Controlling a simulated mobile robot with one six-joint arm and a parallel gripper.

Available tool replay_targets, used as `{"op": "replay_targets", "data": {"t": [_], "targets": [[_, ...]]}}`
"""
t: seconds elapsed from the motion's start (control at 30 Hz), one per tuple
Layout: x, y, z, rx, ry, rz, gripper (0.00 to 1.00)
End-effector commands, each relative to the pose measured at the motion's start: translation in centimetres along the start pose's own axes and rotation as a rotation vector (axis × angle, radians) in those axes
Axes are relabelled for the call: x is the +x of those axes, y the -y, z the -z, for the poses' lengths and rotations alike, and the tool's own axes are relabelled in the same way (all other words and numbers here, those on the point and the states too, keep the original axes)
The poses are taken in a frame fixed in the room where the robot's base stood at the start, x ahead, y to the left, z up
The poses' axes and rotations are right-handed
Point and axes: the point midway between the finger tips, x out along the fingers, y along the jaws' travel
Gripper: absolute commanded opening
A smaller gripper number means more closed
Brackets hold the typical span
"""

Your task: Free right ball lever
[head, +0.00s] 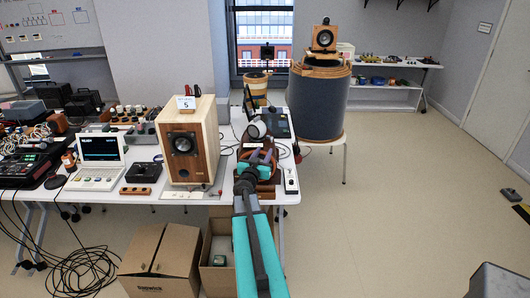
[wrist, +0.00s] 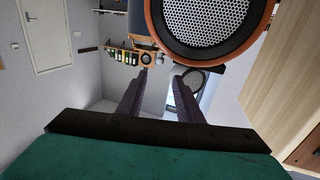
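My gripper (head: 261,156) is over the reddish-brown wooden stand (head: 265,189) on the white table, right of the wooden speaker. In the wrist view its two dark purple fingers (wrist: 160,76) are apart, with nothing between them. A round mesh-faced part with an orange-brown rim (wrist: 208,22) fills the top of that view, above and beyond the right finger. A grey round part (head: 257,129) shows just behind the gripper in the head view. I cannot make out a ball lever in either view; the gripper and arm hide part of the stand.
The wooden speaker (head: 190,145) stands close to the left. A white power strip (head: 291,180) lies at the table's right edge. A large grey drum-shaped cabinet (head: 319,100) stands behind right. The floor at right is mostly clear.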

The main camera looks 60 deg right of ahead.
Motion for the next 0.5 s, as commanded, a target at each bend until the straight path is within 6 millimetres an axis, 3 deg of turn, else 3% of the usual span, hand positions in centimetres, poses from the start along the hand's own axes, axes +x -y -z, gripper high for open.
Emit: {"op": "replay_targets", "data": {"t": [0.2, 0.5], "targets": [[-1.9, -0.1, 0.0, -0.001, -0.001, 0.000, 0.33], [-2.5, 0.0, 0.0, -0.001, 0.000, 0.000, 0.33]]}}
